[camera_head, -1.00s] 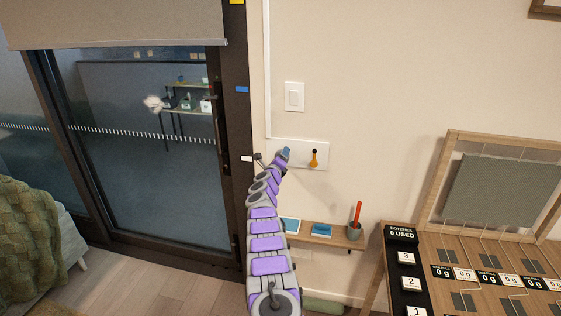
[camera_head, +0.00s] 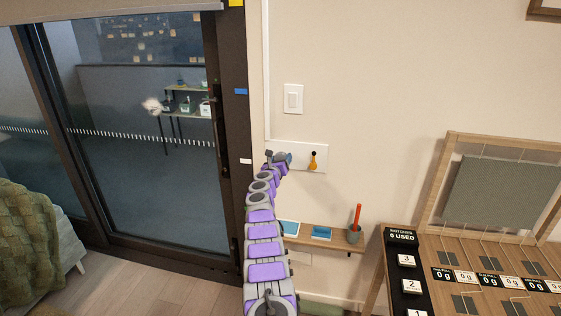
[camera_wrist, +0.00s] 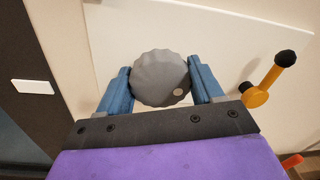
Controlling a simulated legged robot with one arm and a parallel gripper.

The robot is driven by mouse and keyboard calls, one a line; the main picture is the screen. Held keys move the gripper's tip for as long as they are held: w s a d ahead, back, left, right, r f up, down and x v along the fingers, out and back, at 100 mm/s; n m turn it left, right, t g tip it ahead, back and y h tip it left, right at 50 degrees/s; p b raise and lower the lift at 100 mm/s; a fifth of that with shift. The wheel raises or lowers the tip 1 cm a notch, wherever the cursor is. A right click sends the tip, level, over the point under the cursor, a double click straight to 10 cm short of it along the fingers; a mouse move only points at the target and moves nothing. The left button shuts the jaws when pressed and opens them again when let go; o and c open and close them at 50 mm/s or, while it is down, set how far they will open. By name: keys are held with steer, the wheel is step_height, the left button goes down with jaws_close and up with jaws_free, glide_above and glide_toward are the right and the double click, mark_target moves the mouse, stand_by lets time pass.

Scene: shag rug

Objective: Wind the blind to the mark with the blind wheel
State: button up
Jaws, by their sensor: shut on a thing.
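The grey blind wheel (camera_wrist: 160,76), with a scalloped rim and a pale dot at its lower right, sits on the white wall plate. My gripper (camera_wrist: 161,88) is shut on it, one blue finger on each side. In the head view, my gripper (camera_head: 281,158) hides most of the wheel. The blind (camera_head: 100,10) is rolled high, its bottom edge near the top of the picture over the glass door. Three marks sit on the dark door frame: yellow (camera_head: 236,3) near the blind's edge, blue (camera_head: 241,91) and white (camera_head: 246,161) lower down.
An orange crank (camera_wrist: 264,82) with a black knob is on the same plate, right of the wheel. A shelf (camera_head: 318,240) with a cup (camera_head: 355,235) is below. A wooden table (camera_head: 470,280) stands at the right. A light switch (camera_head: 293,98) is above.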

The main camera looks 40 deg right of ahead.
steer(key=shift+f, duration=0.2)
steer(key=o, duration=0.8)
steer(key=shift+w+f, duration=0.1)
steer(key=shift+o, duration=1)
steer(key=shift+r, duration=0.2)
steer(key=shift+a, duration=0.1)
